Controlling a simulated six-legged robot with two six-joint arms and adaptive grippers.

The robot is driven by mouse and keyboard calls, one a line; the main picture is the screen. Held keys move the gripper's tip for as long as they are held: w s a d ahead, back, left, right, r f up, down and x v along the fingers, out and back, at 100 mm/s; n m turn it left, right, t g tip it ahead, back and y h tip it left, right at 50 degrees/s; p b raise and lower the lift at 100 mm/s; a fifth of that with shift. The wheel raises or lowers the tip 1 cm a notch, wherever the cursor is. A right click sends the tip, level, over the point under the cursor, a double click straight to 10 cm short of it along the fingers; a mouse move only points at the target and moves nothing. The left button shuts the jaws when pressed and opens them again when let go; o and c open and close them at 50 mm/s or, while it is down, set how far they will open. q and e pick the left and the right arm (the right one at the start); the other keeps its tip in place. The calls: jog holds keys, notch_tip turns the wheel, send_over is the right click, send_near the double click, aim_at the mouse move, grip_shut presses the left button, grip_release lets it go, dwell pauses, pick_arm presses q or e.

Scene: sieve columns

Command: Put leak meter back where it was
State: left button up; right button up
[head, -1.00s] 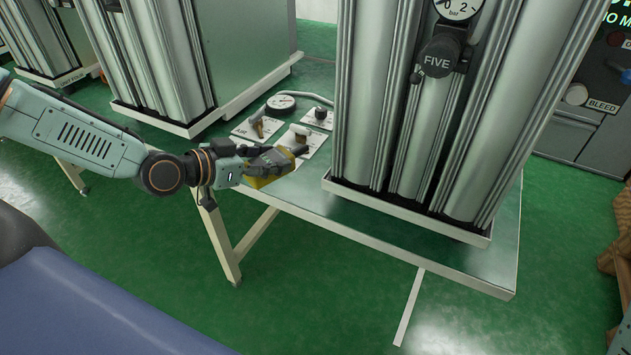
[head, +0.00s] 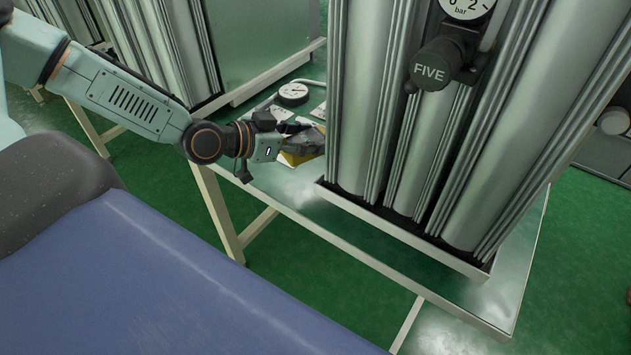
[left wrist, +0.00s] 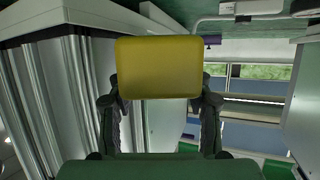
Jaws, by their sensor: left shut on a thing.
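The leak meter appears as a yellow block (left wrist: 160,68) held between the fingers of my left gripper (left wrist: 160,105) in the left wrist view. In the head view the yellow meter (head: 298,158) is partly hidden by my left gripper (head: 305,145). The gripper is shut on it beside the left side of the column marked FIVE (head: 430,75), over the table's (head: 322,212) left part. I cannot tell whether the meter touches the table or the column. My right gripper is not in view.
A round gauge (head: 293,93) and small panels lie on the table behind my gripper, partly hidden. Other metal columns (head: 165,45) stand at the back left. The table's front strip before column FIVE is bare. Green floor surrounds it.

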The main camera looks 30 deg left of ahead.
pick_arm(q)
jog(key=shift+w+f, duration=0.1)
jog(key=shift+f, duration=0.05)
jog(key=b, duration=0.4)
send_over(307, 185)
notch_tip(307, 185, down, 5)
jog(key=shift+a+f, duration=0.1)
jog(key=shift+f, duration=0.1)
jog(key=shift+w+f+b, duration=0.1)
jog(key=shift+f+b, duration=0.15)
jog(key=shift+b, duration=0.05)
jog(key=shift+f, duration=0.2)
jog(key=f+b, duration=0.2)
jog(key=f, duration=0.1)
jog(key=shift+s+b, duration=0.3)
jog(key=shift+w+f, duration=0.2)
jog(key=shift+w, duration=0.1)
jog(key=shift+s+r, duration=0.15)
jog(key=shift+s, duration=0.2)
jog(key=o, duration=0.9)
jog(key=shift+f, duration=0.2)
jog(key=shift+c, duration=0.2)
jog(key=shift+o, duration=0.9)
jog(key=shift+w, duration=0.25)
jog(key=shift+s+r, duration=0.15)
jog(key=shift+s, duration=0.05)
